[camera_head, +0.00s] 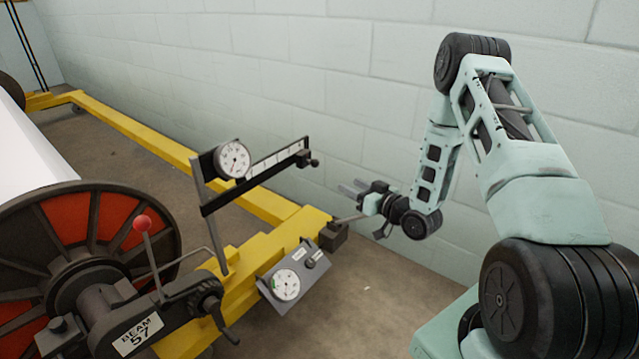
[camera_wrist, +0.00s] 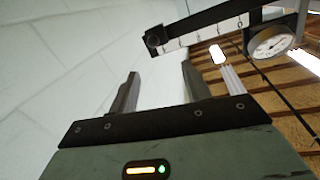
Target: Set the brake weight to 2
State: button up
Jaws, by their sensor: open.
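A dark scale bar (camera_head: 256,176) with a white marked strip slopes up to the right from an upright post. A small dark block with a knob (camera_head: 313,161) sits at its far right end. In the wrist view the bar (camera_wrist: 200,28) crosses the top, with the dark block (camera_wrist: 154,40) at its left end; its marks are too small to read surely. A round dial (camera_head: 233,158) is fixed at the bar's other end, also seen in the wrist view (camera_wrist: 271,42). My gripper (camera_head: 349,187) is open and empty, to the right of and below the bar's end, apart from it.
A dark block (camera_head: 333,237) is at the frame's end, below my gripper. A red-knobbed lever (camera_head: 142,223) and beam flange (camera_head: 85,225) are left. The pale wall (camera_head: 400,60) lies behind.

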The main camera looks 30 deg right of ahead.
jog(key=d+f, duration=0.1)
jog(key=b, duration=0.3)
send_near(318, 165)
jog(key=shift+t, duration=0.4)
jog(key=w, duration=0.3)
jog(key=w+a, duration=0.1)
jog(key=w, duration=0.5)
jog(key=shift+a+f, duration=0.3)
jog(key=shift+a, duration=0.05)
